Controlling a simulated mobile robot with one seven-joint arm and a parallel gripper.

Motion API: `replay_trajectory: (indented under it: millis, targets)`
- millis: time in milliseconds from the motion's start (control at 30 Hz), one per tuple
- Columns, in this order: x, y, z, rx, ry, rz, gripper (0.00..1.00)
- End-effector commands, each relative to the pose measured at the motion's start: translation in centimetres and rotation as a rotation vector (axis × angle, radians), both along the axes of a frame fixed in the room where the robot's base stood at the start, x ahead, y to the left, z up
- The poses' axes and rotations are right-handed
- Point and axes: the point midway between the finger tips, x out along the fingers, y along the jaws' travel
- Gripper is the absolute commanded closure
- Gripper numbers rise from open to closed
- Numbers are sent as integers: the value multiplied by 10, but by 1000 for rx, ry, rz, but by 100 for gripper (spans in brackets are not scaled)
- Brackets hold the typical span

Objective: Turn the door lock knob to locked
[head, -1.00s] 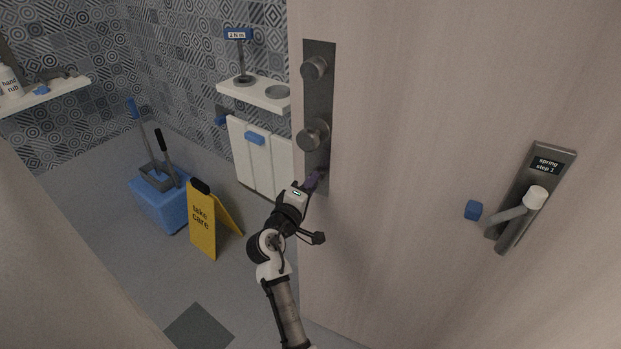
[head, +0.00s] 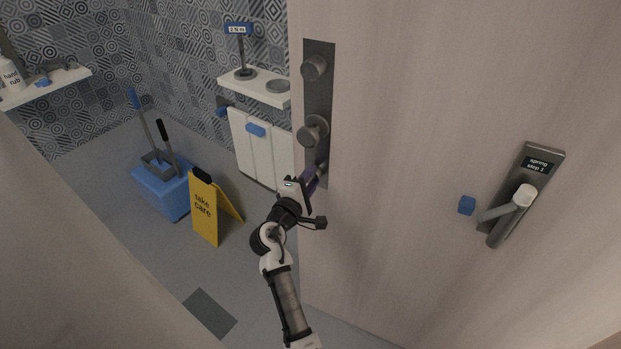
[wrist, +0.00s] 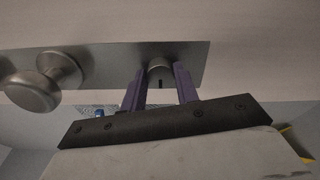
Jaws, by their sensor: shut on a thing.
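The door (head: 410,110) carries a dark metal plate (head: 318,95) near its left edge. At the plate's lower end is the small round lock knob (wrist: 159,76), with a dark vertical mark on its face. My gripper (head: 318,173) is at that lower end. In the wrist view its two purple fingers (wrist: 158,82) stand on either side of the knob, shut on it. In the head view the fingers hide most of the knob. Two larger round knobs sit higher on the plate, the middle one (head: 312,131) closest to my gripper.
Left of the door stand a yellow sign (head: 205,210) and a blue bucket (head: 160,190). A white shelf (head: 255,88) is behind.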

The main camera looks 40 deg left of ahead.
Motion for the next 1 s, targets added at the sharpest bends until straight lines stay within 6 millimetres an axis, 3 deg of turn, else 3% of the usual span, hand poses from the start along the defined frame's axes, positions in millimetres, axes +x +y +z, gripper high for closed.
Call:
replay_trajectory:
  millis: [200,233,367,733,867,1000]
  targets:
    - [0,0,-1,-2,1,1,92]
    - [0,0,-1,-2,0,0,66]
    - [0,0,0,-1,0,0,49]
    - [-5,0,-1,1,-1,1,48]
    - [-23,-3,-3,1,2,3,48]
    - [-53,-9,-4,2,1,4,48]
